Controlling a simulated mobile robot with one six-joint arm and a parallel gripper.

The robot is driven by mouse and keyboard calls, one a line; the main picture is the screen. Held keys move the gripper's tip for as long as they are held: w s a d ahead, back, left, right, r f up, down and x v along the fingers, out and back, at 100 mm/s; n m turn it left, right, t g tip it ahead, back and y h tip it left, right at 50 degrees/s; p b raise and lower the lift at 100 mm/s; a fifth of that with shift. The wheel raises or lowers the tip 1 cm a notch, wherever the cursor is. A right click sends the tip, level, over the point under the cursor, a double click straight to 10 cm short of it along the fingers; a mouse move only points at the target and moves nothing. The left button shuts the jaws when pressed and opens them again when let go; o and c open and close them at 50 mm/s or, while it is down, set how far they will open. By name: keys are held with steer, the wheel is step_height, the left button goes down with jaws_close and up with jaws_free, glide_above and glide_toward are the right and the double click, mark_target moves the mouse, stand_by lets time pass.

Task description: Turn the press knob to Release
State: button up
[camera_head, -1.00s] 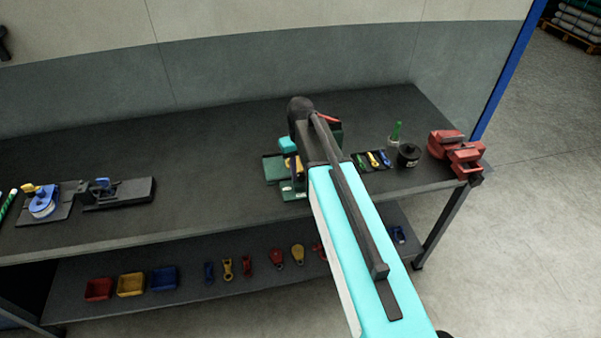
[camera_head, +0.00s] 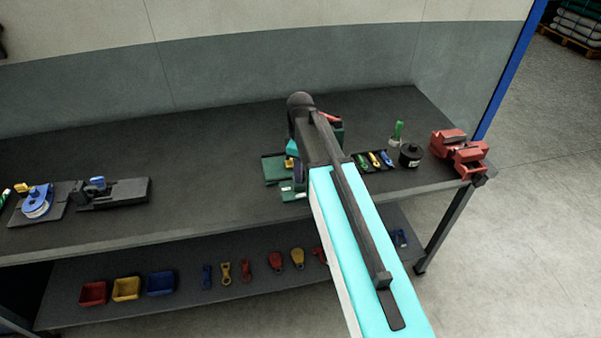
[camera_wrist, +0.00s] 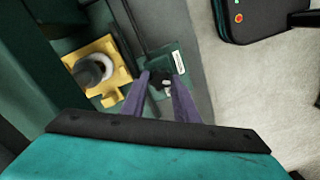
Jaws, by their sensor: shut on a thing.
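The green press (camera_head: 278,170) stands on the dark bench, mostly hidden behind my arm in the head view. In the wrist view its green plate with a white label (camera_wrist: 180,62) is visible. A small dark knob (camera_wrist: 160,81) with a pale mark sits on this plate. My gripper (camera_wrist: 161,78) has its two purple-grey fingers on either side of the knob and is shut on it. The lettering of the label is too small to read. A yellow fixture (camera_wrist: 97,72) with a pale ring and a dark round post lies left of the fingers.
A tray with several small tools (camera_head: 374,160), a black round pot (camera_head: 411,155) and a red vise (camera_head: 458,152) stand to the right. A blue reel (camera_head: 37,201) and a black fixture (camera_head: 115,193) stand at left. The bench middle is clear.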

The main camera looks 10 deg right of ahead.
steer(key=n+b, duration=0.1)
steer(key=n, duration=0.5)
steer(key=shift+d, duration=0.1)
stand_by(0.4)
steer(key=o, duration=1.1)
steer(key=shift+c, duration=0.2)
steer(key=shift+r, duration=0.15)
step_height(320, 180, up, 14)
steer(key=b, duration=0.4)
steer(key=shift+f, duration=0.25)
